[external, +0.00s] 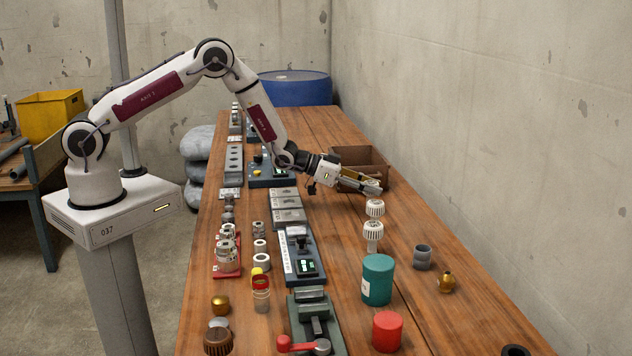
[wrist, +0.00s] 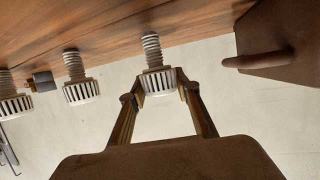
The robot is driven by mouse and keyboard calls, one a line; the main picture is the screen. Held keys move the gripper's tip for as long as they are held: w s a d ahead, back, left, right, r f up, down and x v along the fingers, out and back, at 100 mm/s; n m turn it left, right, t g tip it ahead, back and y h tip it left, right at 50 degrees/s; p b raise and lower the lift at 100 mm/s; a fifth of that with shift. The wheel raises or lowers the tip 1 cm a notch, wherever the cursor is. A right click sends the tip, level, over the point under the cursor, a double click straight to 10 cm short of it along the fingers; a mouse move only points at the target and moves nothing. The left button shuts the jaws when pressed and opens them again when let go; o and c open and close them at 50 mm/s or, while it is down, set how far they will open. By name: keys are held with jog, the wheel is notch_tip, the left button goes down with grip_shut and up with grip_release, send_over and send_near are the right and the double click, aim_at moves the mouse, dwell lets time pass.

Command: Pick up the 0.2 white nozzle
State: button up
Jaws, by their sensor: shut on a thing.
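A white ribbed nozzle with a threaded stem (wrist: 152,46) sits between my two fingers in the wrist view, with a fingertip against each side of its slotted head. My gripper (wrist: 161,88) is shut on it. Its stem points toward the wooden table; I cannot tell whether it still touches the wood. In the external view my gripper (external: 372,188) is low over the table beside the brown box, and the held nozzle is not clearly visible there. Two similar white nozzles, a nearer one (external: 373,231) and a farther one (external: 375,207), stand free. Size markings are not readable.
The open brown box (external: 375,160) stands close behind my gripper. A teal canister (external: 377,280), a red canister (external: 387,331), a grey fitting (external: 422,257) and a brass fitting (external: 446,283) stand nearer the camera. The table's right side is mostly clear.

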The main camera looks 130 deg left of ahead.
jog(key=shift+r, duration=4.7)
